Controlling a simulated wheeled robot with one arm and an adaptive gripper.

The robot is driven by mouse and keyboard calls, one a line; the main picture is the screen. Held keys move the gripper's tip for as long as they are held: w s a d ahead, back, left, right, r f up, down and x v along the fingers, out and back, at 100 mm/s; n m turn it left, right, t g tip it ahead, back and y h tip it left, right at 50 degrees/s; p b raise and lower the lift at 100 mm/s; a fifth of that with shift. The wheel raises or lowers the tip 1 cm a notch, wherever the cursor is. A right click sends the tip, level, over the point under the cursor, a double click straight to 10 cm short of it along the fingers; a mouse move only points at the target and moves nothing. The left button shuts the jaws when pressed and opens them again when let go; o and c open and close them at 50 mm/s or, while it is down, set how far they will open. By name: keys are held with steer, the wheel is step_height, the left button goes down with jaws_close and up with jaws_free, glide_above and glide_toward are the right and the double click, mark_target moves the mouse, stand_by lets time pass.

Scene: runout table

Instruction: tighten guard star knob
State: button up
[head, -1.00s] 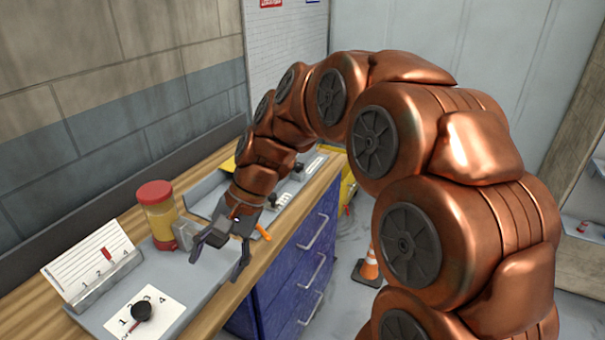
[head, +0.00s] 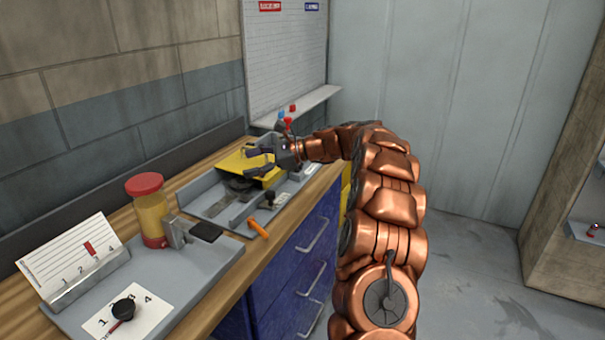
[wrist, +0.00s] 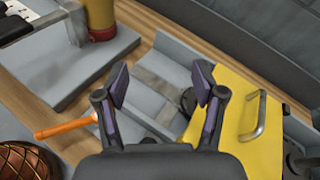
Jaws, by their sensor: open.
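The yellow guard (head: 236,163) stands in a grey tray at the far end of the bench. In the wrist view, the yellow guard (wrist: 262,125) carries a metal handle (wrist: 255,115). A dark round part (wrist: 188,101) shows beside the guard, partly behind a finger. A small black knob (head: 270,199) stands on the tray's near side; I cannot tell which part is the star knob. My gripper (head: 250,163) is open and empty, above the guard and tray. In the wrist view, my gripper's fingers (wrist: 160,84) are spread over the grey tray, left of the guard.
An orange-handled tool (head: 258,228) lies at the bench's front edge. A red-lidded jar (head: 147,205), a card holder (head: 92,282) and a black knob on a numbered card (head: 123,309) occupy the near end. A wall rises behind the bench.

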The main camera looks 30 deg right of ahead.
steer(key=w+d+f+m+t+h+b, duration=0.1)
steer(key=d+f+m+t+b, duration=0.25)
steer(key=d, duration=0.95)
steer(key=w+d+f+m+t+h+b, duration=0.1)
steer(key=d+f+m+t, duration=0.25)
steer(key=d+f, duration=0.65)
steer(key=shift+m, duration=0.4)
steer(key=shift+w+a+r+p, duration=0.1)
steer(key=shift+w+a+r, duration=0.3)
steer(key=shift+w, duration=0.6)
steer(key=shift+w+a+r+p, duration=0.1)
steer(key=shift+w+a+r, duration=0.3)
steer(key=shift+w, duration=0.6)
steer(key=shift+w+a+r+p, duration=0.15)
steer(key=shift+w+r, duration=0.4)
steer(key=shift+w, duration=0.45)
steer(key=c, duration=1.1)
